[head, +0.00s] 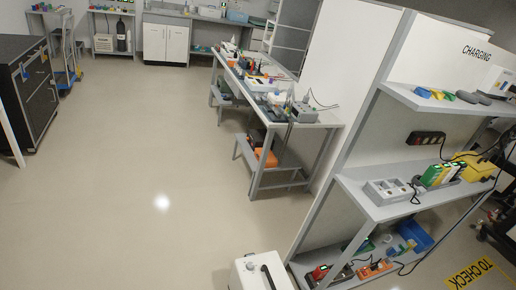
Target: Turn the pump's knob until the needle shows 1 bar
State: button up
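I cannot make out the pump, its knob or a gauge needle for certain in the head view. Several small devices on the long grey workbench (312,118) are too small to identify, among them a grey box (304,113) at its near end. My gripper does not show in this view.
A charging shelf (372,207) stands at the right, with a grey holder (389,191), a yellow case (478,167) and a power strip (426,138). A white box with a black handle (250,275) stands at the bottom edge. A black cabinet (30,95) is left. Open floor (130,180) lies between.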

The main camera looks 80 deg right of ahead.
aim_at(250, 266)
jog(key=z, duration=1.6)
jog(key=i, duration=1)
